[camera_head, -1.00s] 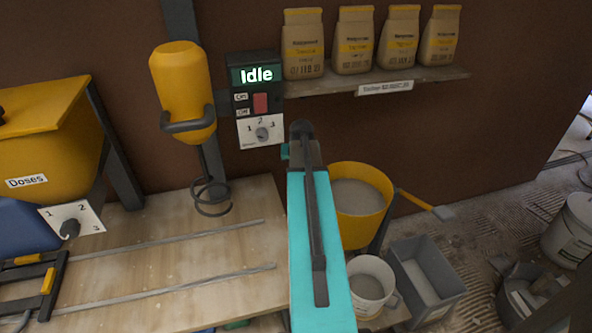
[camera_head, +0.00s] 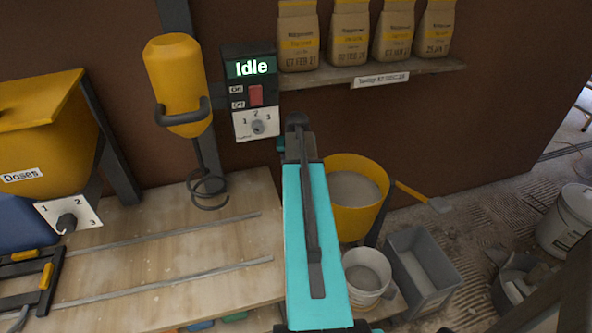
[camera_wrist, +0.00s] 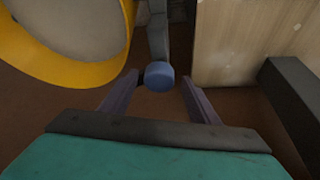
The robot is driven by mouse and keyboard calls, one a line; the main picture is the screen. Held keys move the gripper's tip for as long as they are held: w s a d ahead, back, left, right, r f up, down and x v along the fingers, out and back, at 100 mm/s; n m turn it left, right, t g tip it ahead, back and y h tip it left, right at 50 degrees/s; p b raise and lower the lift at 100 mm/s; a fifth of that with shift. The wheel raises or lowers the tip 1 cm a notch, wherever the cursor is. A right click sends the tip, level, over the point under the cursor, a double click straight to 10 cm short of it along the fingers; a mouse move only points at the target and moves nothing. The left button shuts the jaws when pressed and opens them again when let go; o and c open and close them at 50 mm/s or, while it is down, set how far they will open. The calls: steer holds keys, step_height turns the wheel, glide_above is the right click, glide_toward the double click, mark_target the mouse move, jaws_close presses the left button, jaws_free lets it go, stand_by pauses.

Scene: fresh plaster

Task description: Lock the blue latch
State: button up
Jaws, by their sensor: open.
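In the wrist view, a round blue knob (camera_wrist: 159,70), which looks like the blue latch, sits at the lower end of a grey upright bar (camera_wrist: 157,35). My gripper (camera_wrist: 160,82) is open, with one dark finger on each side of the knob. The knob shows between the fingertips, with gaps on both sides; I cannot tell how far in depth it lies. In the head view, my teal arm covers the middle, and neither the fingers nor the knob can be made out.
A yellow mixing bucket (camera_head: 372,230) stands right of my arm, its rim (camera_wrist: 75,70) close to the left finger in the wrist view. A wooden bench (camera_head: 140,260) lies left. A control box (camera_head: 250,68) reads "Idle". A grey bin (camera_head: 440,285) stands right.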

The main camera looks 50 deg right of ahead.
steer(key=s+a+r+b, duration=0.4)
steer(key=s+a+b, duration=0.3)
steer(key=a+b, duration=0.1)
steer(key=shift+s+a, duration=0.3)
steer(key=shift+s, duration=0.05)
stand_by(1.0)
steer(key=s+a+b, duration=0.1)
steer(key=b, duration=0.5)
steer(key=shift+b, duration=0.35)
steer(key=b, duration=0.3)
steer(key=shift+s+a+r, duration=0.1)
steer(key=shift+s+a, duration=0.15)
steer(key=shift+s+r, duration=0.1)
steer(key=shift+c, duration=0.3)
